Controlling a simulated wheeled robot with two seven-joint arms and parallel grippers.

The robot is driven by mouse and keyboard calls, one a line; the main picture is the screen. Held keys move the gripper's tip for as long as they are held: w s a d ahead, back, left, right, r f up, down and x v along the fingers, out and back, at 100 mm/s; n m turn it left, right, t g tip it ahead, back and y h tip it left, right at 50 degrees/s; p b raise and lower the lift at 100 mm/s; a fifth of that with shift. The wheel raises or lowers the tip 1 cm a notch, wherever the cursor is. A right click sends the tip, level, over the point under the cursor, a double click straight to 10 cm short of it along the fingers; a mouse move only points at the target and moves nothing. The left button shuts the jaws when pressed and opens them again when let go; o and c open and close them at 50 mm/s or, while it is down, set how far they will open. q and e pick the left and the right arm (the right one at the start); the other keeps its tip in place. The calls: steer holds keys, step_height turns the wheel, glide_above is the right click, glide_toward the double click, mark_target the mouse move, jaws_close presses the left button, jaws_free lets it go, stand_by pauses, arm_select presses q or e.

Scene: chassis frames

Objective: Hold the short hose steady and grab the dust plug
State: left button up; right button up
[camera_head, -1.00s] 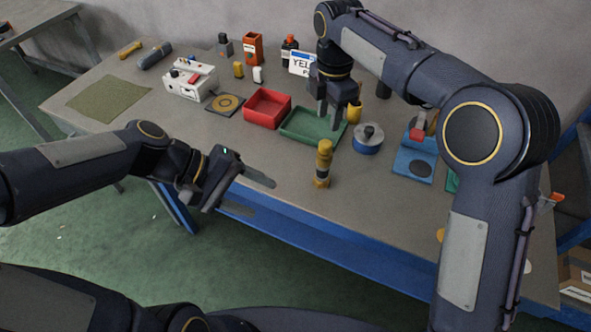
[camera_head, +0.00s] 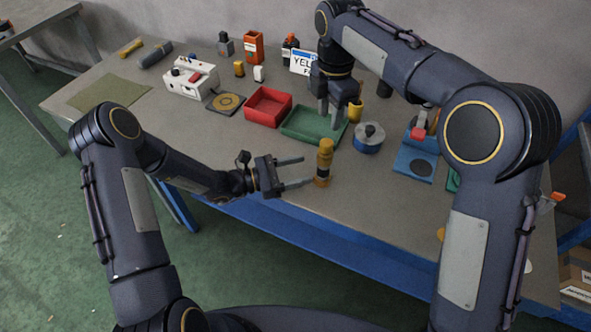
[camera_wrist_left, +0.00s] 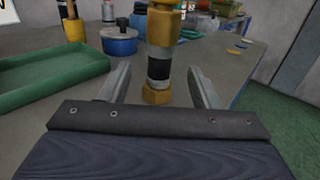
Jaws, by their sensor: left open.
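The short hose (camera_head: 323,163) stands upright on the table, a dark section between yellow-brass ends. Its yellow top piece (camera_head: 326,146) may be the dust plug; I cannot tell. My left gripper (camera_head: 306,172) is open, low over the table at the hose's left. In the left wrist view, the hose (camera_wrist_left: 159,68) stands between the lines of the two fingers, just beyond or at their tips. I see no clear contact. My right gripper (camera_head: 330,112) points down over the green tray (camera_head: 302,136), its fingers apart with nothing visible between them.
A red bin (camera_head: 266,122) stands left of the green tray. A yellow cup (camera_head: 355,110) is beside the right gripper. The table's front left is clear.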

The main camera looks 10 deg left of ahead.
mark_target(324, 165)
arm_select(q)
steer(key=x, duration=0.7)
steer(key=shift+d, duration=0.3)
steer(key=shift+c, duration=0.5)
steer(key=c, duration=1.1)
steer(key=shift+c, duration=0.2)
arm_select(e)
steer(key=o, duration=0.4)
steer(key=shift+r+m, duration=0.15)
steer(key=shift+m, duration=0.15)
step_height(324, 165, down, 10)
steer(key=m, duration=0.6)
